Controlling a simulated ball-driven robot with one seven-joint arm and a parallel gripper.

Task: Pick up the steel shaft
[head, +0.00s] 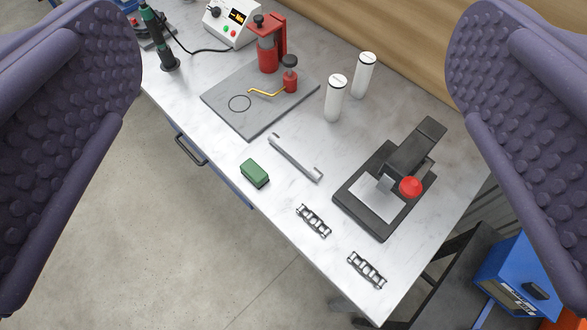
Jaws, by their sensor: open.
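The steel shaft (295,158) is a thin grey metal bar with a small bent part at each end. It lies flat and slantwise on the white marbled workbench (240,145), near its front edge. My gripper (293,40) shows as two purple, knobbly fingers at the left and right of the picture. They are wide apart with nothing between them. The fingers look well above the bench, and the shaft lies apart from both. Nothing hides the shaft.
A green block (255,173) lies left of the shaft. Two chain pieces (314,221) (367,270) lie nearer the front. A black press with red knob (410,187) stands right. A grey plate (222,97) with red tools and two white cylinders (335,98) (364,75) stand behind.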

